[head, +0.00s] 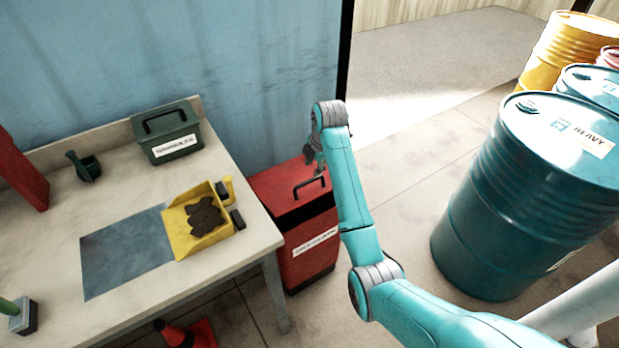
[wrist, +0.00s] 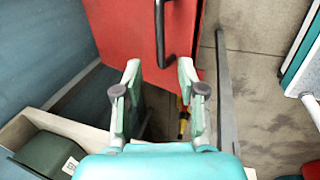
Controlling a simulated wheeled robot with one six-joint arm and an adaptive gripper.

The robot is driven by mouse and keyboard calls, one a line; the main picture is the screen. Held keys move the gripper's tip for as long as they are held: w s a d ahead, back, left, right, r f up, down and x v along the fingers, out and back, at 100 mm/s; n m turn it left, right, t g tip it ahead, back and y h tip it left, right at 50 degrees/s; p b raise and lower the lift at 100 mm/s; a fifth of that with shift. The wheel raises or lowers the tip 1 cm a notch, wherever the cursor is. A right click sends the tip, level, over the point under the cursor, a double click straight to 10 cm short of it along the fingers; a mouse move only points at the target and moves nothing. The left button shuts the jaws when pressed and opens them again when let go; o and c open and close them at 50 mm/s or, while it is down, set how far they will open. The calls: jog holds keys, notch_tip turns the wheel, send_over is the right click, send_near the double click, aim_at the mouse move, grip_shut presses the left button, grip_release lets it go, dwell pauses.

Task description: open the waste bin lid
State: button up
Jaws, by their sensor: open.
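The red waste bin (head: 309,268) stands on the floor at the right end of the workbench. Its red lid (head: 275,193) looks closed, with a black bar handle (head: 309,187) on top. My gripper (head: 314,162) is above the lid's far side, partly hidden by my arm. In the wrist view my gripper (wrist: 159,72) is open and empty. The red lid (wrist: 125,28) fills the upper middle there. The near end of the handle (wrist: 160,40) lines up between the fingertips; I cannot tell whether they touch it.
The workbench (head: 110,190) holds a green box (head: 167,135) and a yellow dustpan (head: 195,220) with dark contents. A teal drum (head: 500,200) stands to the right. A blue wall (head: 200,60) is behind the bin.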

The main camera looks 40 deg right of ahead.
aim_at(309, 181)
jog(key=x, duration=0.8)
jog(key=shift+f, duration=0.3)
grip_shut()
